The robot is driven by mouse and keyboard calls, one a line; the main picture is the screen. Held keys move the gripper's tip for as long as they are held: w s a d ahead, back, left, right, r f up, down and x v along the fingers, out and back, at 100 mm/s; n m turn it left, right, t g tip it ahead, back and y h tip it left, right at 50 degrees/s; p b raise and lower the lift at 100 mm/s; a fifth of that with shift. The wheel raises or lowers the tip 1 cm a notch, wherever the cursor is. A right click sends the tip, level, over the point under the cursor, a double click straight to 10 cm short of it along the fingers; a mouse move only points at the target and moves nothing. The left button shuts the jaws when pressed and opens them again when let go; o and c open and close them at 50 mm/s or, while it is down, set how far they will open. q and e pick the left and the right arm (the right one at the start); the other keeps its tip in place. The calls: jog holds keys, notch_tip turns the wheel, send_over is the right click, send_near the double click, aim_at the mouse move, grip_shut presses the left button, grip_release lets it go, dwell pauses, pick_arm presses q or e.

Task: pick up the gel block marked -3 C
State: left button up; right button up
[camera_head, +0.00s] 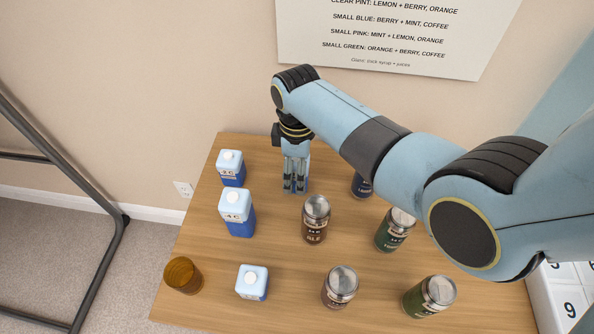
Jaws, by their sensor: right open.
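Three white-and-blue gel blocks with caps stand on the left part of the wooden table. The far block (231,168) and the middle block (237,213) carry labels that look like 4 C; I cannot make out a minus sign for sure. The near block (252,283) has a label too small to read. No label clearly reads -3 C. My right gripper (295,187) points down over the back of the table, right of the far block and apart from it. It is open. A bluish patch shows behind its fingers, and I cannot tell what it is. My left gripper is out of view.
Several cans stand on the table (272,205): brown ones (315,220) (340,288), green ones (395,231) (430,297) and a blue one (361,186), partly hidden by my arm. An amber glass (183,276) stands at the left edge. White numbered blocks (558,300) are at right.

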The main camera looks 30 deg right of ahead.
jog(key=c, duration=1.5)
